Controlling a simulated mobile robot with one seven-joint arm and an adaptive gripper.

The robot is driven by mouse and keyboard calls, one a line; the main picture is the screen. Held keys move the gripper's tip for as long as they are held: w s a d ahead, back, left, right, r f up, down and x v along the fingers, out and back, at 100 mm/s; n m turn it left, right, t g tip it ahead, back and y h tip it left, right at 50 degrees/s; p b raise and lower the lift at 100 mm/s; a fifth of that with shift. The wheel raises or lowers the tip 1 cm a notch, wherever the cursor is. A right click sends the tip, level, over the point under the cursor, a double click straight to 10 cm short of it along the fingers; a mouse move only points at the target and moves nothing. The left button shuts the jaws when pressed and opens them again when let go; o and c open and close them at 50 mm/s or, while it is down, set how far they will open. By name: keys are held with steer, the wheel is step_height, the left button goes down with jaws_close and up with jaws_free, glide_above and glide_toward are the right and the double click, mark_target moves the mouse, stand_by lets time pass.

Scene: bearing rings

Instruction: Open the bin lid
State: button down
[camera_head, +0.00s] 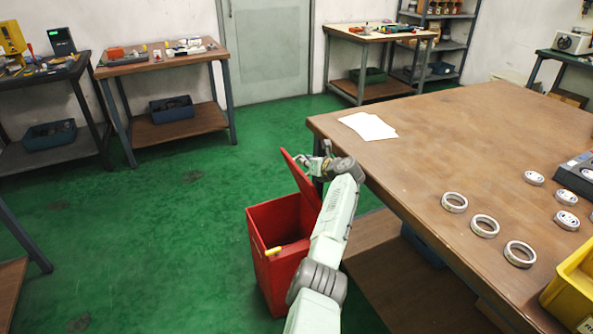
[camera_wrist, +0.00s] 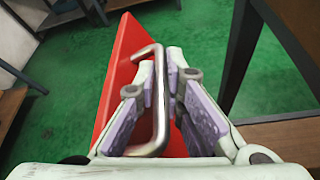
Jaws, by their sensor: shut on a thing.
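The red bin (camera_head: 268,238) stands on the green floor beside the big workbench. Its red lid (camera_head: 296,176) is raised and tilted up steeply, and the bin's opening shows below it. My gripper (camera_head: 316,163) is at the upper part of the lid. In the wrist view my gripper (camera_wrist: 165,95) has its pads on both sides of a metal bar handle (camera_wrist: 160,112) and is shut on it. The red lid (camera_wrist: 130,68) shows behind the handle. My arm hides part of the bin's right side.
The wooden workbench (camera_head: 430,130) is close on the right, with bearing rings (camera_head: 485,226), white paper (camera_head: 368,126) and a yellow crate (camera_head: 573,290) on it. A yellow item (camera_head: 273,251) is at the bin's front rim. Green floor left of the bin is clear.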

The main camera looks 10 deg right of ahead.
steer(key=shift+w+d+r, duration=0.1)
steer(key=shift+w+d, duration=0.15)
steer(key=shift+d, duration=0.45)
steer(key=shift+w+d+r, duration=0.1)
steer(key=shift+w+d, duration=0.15)
steer(key=shift+d, duration=0.4)
steer(key=c, duration=2)
jaws_free()
steer(key=shift+o, duration=0.2)
steer(key=shift+f, duration=0.1)
steer(key=shift+s, duration=0.15)
steer(key=v, duration=1.2)
steer(key=shift+c, duration=0.4)
